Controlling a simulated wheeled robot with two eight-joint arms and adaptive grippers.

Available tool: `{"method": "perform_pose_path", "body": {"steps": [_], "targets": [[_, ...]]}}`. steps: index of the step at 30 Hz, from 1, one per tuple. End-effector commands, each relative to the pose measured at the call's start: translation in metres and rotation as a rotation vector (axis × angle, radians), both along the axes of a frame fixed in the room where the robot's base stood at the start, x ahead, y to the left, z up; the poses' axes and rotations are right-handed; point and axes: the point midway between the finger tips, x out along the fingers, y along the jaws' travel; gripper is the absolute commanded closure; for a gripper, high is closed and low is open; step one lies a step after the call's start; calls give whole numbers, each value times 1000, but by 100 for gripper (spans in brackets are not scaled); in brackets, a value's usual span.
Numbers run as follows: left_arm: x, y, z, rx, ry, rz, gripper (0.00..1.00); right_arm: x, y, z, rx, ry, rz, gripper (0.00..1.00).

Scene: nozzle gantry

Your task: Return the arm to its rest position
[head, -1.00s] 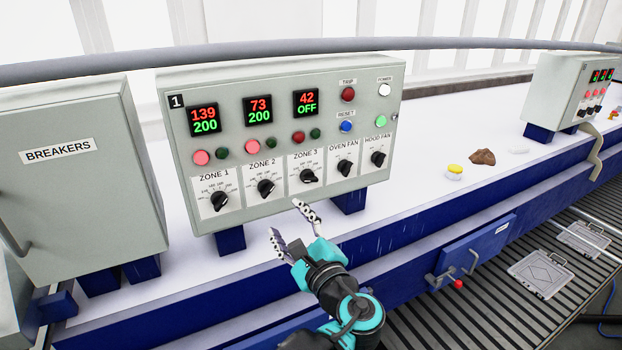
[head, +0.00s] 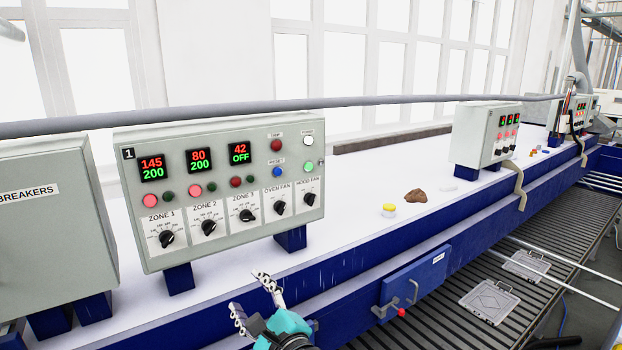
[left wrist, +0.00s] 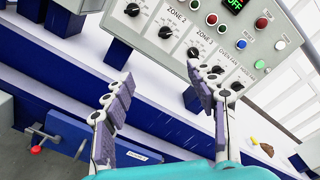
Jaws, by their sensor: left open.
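My left gripper (head: 256,304) is open and empty at the bottom middle of the head view. It is in front of the blue bench edge, below and apart from the control panel marked 1 (head: 225,190). In the left wrist view its two fingers (left wrist: 160,112) stand wide apart, with the panel (left wrist: 150,35) beyond them. The panel's displays read 145/200, 80/200 and 42/OFF. Its Zone 1 knob (head: 167,239), Zone 2 knob (head: 208,227) and Zone 3 knob (head: 247,215) are all in plain view. My right gripper is not in view.
A breakers box (head: 50,225) stands left of the panel. A yellow-topped container (head: 388,210) and a brown lump (head: 416,196) sit on the white bench top. A blue drawer front with a red-knobbed handle (head: 402,311) is at the bench side.

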Motion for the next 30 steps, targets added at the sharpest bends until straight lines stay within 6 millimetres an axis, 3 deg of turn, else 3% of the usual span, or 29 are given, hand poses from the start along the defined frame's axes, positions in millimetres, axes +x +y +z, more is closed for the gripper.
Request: {"method": "perform_pose_path", "body": {"steps": [10,17,20,24,27,30], "targets": [[-10,33,-66,-197,40,45,43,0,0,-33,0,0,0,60],[-31,66,-147,-464,70,121,43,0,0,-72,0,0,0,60],[-47,82,-199,-642,76,179,43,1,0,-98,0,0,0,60],[-82,97,-299,-1010,57,312,43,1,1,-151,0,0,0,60],[-109,97,-366,-1301,14,430,43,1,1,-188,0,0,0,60],[-130,89,-417,-1568,-46,543,43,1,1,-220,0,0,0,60]]}}
